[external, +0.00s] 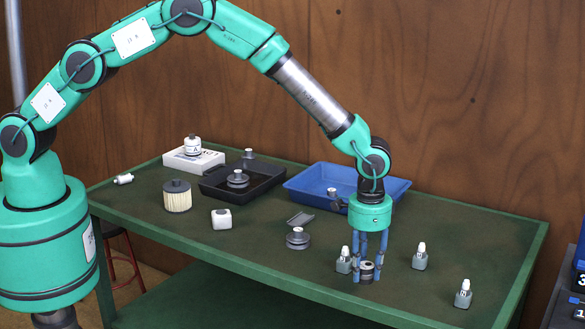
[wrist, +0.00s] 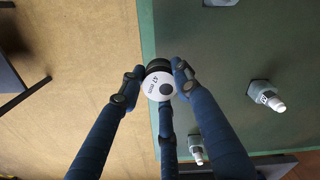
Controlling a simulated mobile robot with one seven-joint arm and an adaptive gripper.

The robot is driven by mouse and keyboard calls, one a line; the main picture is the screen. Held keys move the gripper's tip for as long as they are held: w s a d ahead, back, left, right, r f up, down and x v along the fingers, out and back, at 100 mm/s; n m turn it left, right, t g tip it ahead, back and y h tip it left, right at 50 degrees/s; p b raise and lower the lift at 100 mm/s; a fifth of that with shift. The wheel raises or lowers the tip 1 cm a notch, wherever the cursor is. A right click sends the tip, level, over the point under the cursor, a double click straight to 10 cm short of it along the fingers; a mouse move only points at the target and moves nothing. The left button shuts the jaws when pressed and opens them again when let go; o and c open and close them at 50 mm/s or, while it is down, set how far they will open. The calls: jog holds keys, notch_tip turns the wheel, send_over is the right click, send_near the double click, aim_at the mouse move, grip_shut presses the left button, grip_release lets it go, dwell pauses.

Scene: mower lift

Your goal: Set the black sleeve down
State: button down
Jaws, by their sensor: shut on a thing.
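The black sleeve (external: 367,270) is a short dark cylinder. It is between the blue fingers of my gripper (external: 366,276), near the front edge of the green table. In the wrist view the sleeve (wrist: 157,66) shows a dark ribbed side and a white, printed end face with a dark centre. My gripper (wrist: 158,84) has its fingers closed around it. In that view the sleeve lines up with the table edge. I cannot tell whether its underside touches the table top.
Several grey holders with white-capped bottles (external: 419,257) stand close around my gripper. A dark pulley-like part (external: 298,239) lies to the left. A blue tray (external: 395,187) and black tray (external: 211,186) are behind. The green table (external: 480,240) has bare room at the right.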

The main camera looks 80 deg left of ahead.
send_over(416, 298)
jog(key=shift+f+b, duration=0.3)
jog(key=shift+f, duration=0.25)
dwell(0.5)
jog(key=shift+f, duration=1.75)
jog(key=shift+f, duration=0.1)
jog(key=c, duration=1.7)
grip_release()
jog(key=shift+f, duration=0.15)
jog(key=o, duration=0.4)
jog(key=shift+o, duration=0.2)
